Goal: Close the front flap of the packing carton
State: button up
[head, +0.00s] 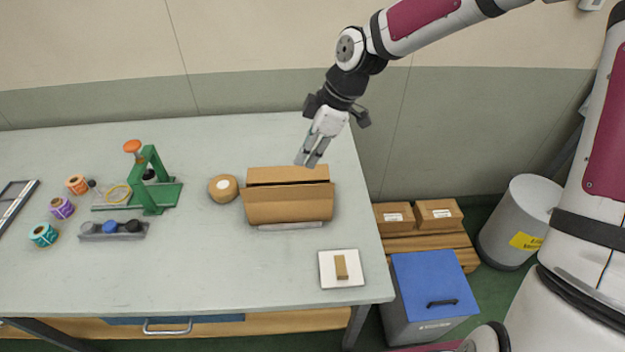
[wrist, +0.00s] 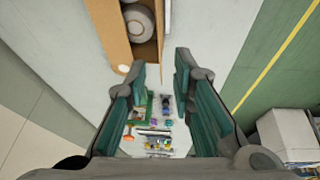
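The brown packing carton (head: 288,207) sits on the right half of the table. In the head view its broad front panel slopes toward the table's front edge, and a narrower panel (head: 287,174) stands behind it. I cannot tell clearly which part is the front flap. In the wrist view the carton (wrist: 112,32) is at the top, open, with a white roll (wrist: 139,22) inside. My gripper (head: 309,161) is above the carton's back right part, pointing down. The wrist view shows my gripper's fingers (wrist: 160,66) spread with nothing between them.
A round brown roll (head: 223,188) lies left of the carton. A white plate (head: 341,269) with a small brown block is at front right. A green stand (head: 152,180), a grey tray (head: 113,230) and coloured spools (head: 62,207) are farther left.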

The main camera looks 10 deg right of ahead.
aim_at(287, 186)
jog(key=shift+n, duration=0.3)
jog(key=x, duration=1.3)
jog(key=shift+w+a+f, duration=0.15)
jog(key=shift+a+f, duration=0.05)
jog(key=shift+f, duration=0.1)
grip_shut()
